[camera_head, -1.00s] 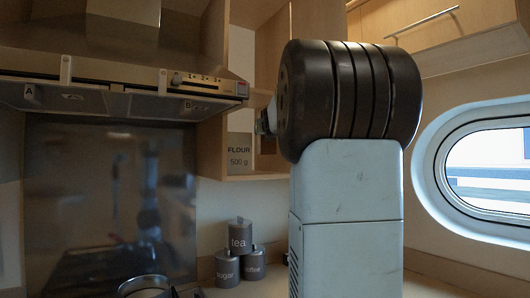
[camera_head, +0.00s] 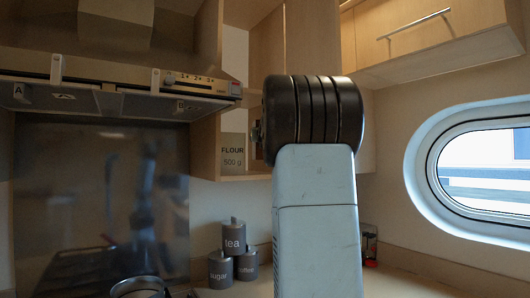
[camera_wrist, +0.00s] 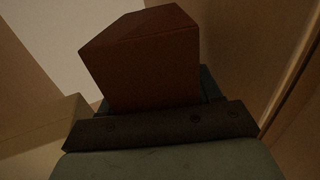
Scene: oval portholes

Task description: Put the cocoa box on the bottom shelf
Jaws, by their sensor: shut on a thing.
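The cocoa box (camera_wrist: 145,60) is a plain brown box in the wrist view, with no label visible. My gripper (camera_wrist: 155,99) is shut on it, its bluish fingers showing at either side of the box. In the head view my own arm hides the box and nearly all of the gripper. The open wooden shelf unit stands behind the arm, and the edge of its bottom shelf (camera_head: 238,178) shows left of the arm. A grey flour box (camera_head: 232,155) stands at that shelf's left end. The rest of the shelf is hidden.
The cooker hood (camera_head: 120,90) is close on the left. Grey tea (camera_head: 233,240), sugar (camera_head: 220,272) and coffee (camera_head: 247,265) canisters stand on the counter below. A closed cupboard (camera_head: 430,35) hangs at upper right, above the oval porthole (camera_head: 480,170). A red-and-dark object (camera_head: 370,245) stands right of my arm.

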